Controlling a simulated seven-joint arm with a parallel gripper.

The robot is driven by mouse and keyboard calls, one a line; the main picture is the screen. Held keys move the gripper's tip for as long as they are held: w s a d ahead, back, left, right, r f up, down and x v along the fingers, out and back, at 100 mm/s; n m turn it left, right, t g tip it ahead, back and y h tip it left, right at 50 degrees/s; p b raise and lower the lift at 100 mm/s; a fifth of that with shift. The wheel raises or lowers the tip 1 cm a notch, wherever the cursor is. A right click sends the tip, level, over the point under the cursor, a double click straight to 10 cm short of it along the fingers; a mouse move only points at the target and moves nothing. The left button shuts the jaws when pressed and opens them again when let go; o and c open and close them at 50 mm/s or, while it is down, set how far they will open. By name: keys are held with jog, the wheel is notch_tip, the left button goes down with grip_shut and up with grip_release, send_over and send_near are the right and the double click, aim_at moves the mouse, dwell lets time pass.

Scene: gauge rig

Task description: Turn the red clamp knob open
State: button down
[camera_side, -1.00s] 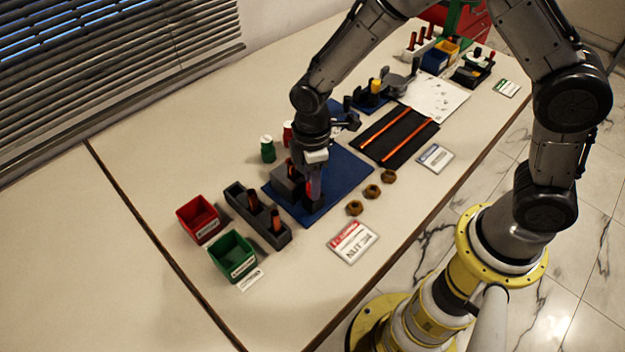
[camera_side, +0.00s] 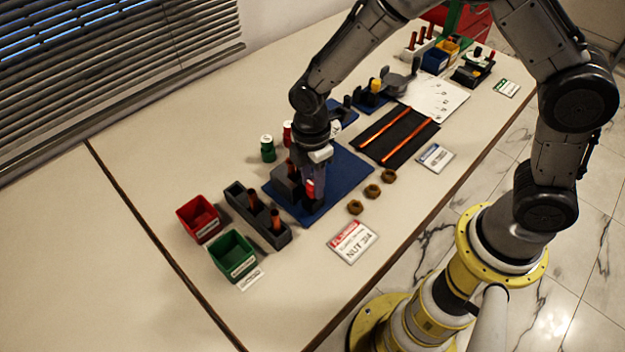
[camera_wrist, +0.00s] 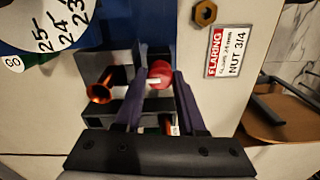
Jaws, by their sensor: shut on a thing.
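The red clamp knob (camera_wrist: 160,76) shows between my two fingers in the wrist view, with a pale bar across it. My gripper (camera_wrist: 158,84) is shut on the knob. In the side view my gripper (camera_side: 312,186) points down over the grey clamp block, and a bit of the red knob (camera_side: 309,190) shows at its fingertips. The dark grey clamp block (camera_side: 283,188) stands on the blue mat (camera_side: 347,167). A copper tube with a flared end (camera_wrist: 101,90) stands beside the knob in the wrist view. My fingers hide part of the block.
A grey rack (camera_side: 240,202) with copper pieces stands left of the mat, near a red bin (camera_side: 186,218) and a green bin (camera_side: 219,257). Several brass nuts (camera_side: 372,191) and a NUT 3/4 card (camera_side: 352,242) lie in front. Green and red bottles (camera_side: 268,150) stand behind.

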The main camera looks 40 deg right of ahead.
aim_at(312, 184)
jog(key=shift+r, duration=0.1)
jog(key=c, duration=0.5)
grip_release()
jog(key=shift+w+r, duration=0.1)
jog(key=shift+r, duration=3.9)
